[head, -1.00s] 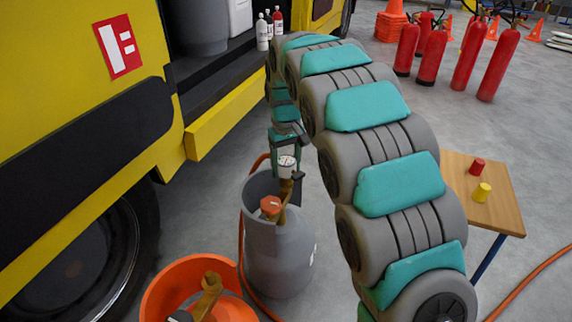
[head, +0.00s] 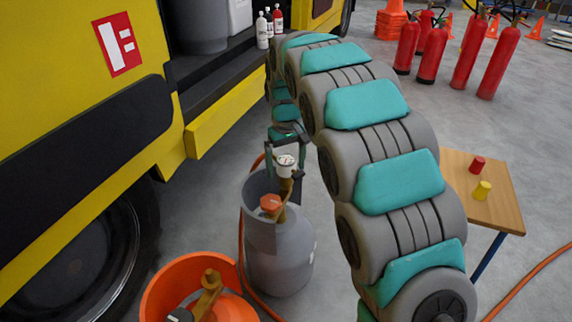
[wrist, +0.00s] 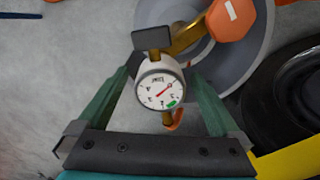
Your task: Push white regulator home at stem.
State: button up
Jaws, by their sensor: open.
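The white regulator (head: 286,163) has a round dial and brass fittings. It stands above the brass stem (head: 283,210) on the grey cylinder (head: 278,250). An orange knob (head: 270,203) is beside the stem. My gripper (head: 285,158) is open, with its fingers on either side of the regulator. In the wrist view the regulator's dial (wrist: 160,88) faces the camera between the spread green fingers, apart from both finger shanks. The orange knob (wrist: 233,18) is at the upper right there. The joint between regulator and stem is too small to judge.
An orange hose runs beside the cylinder. The yellow truck (head: 205,130) is close on the left. A small wooden table (head: 500,208) with red and yellow pieces stands right; red extinguishers (head: 467,58) stand behind.

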notch_tip(320, 180, up, 7)
jog(key=shift+r, duration=0.5)
jog(key=s+d+r+m+p, duration=0.2)
jog(key=s+d+r, duration=0.1)
jog(key=s+d, duration=0.55)
jog(key=s+d+f+m+p, duration=0.1)
jog(key=s+d, duration=0.2)
jog(key=s, duration=0.8)
jog(key=s+d+f+m+g+p, duration=0.1)
jog(key=s+d, duration=0.2)
jog(key=s, duration=0.7)
jog(key=s+d+f+m+p, duration=0.1)
jog(key=s+d, duration=0.2)
jog(key=s, duration=0.8)
jog(key=shift+s+g, duration=0.35)
jog(key=shift+g, duration=0.05)
